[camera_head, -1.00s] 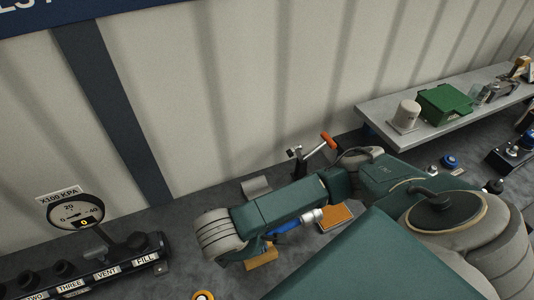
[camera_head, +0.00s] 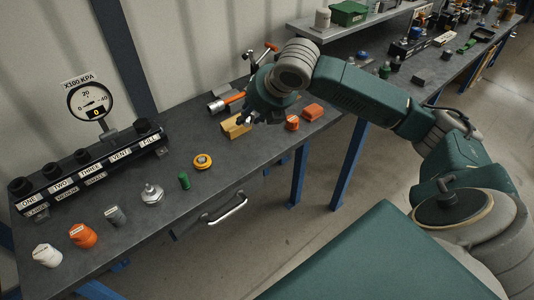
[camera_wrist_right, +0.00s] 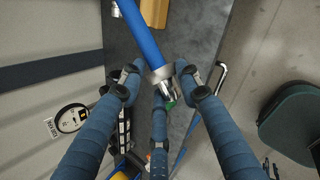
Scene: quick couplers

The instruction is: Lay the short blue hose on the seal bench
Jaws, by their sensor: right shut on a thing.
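My right gripper (camera_head: 248,116) is over the dark workbench (camera_head: 212,178), beside a yellow wooden block (camera_head: 235,127). In the right wrist view its fingers (camera_wrist_right: 160,85) are closed around the metal collar end of a blue hose (camera_wrist_right: 143,35). The hose runs from the fingers to the top edge of that view, and its far end is out of frame. In the head view I cannot make out the hose; the wrist and fingers hide that spot. I cannot tell from any label which surface is the seal bench. My left gripper is not in view.
A gauge (camera_head: 90,101) and a black labelled manifold (camera_head: 92,172) stand at the left. Several small caps and fittings, including a yellow-orange ring (camera_head: 203,162), lie along the front. A grey shelf (camera_head: 345,27) is at the back.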

